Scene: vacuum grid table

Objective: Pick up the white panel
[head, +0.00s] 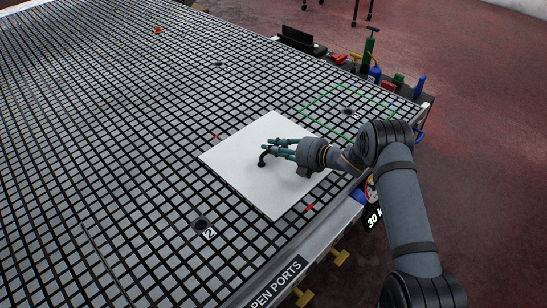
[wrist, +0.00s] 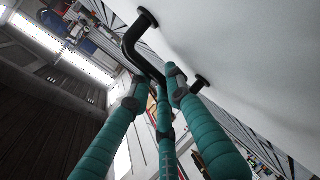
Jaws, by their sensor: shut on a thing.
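The white panel (head: 240,165) is a flat square near the right edge of the grid table. A black bar handle (head: 264,155) stands up from its face. The wrist view shows the handle (wrist: 132,45) close up, with two round feet on the panel's white face (wrist: 240,60). My gripper (head: 272,147) comes in low from the right, above the panel, with its teal fingers shut around the handle. They also close on the bar in the wrist view (wrist: 155,92). I cannot tell whether the panel rests on the grid or is slightly raised.
The grid table (head: 90,120) is mostly bare to the left. A green outlined area (head: 330,100) lies behind the panel. A dark tray with bottles and tools (head: 375,75) runs along the back right edge. A hole marked "Y2" (head: 203,223) is at the front.

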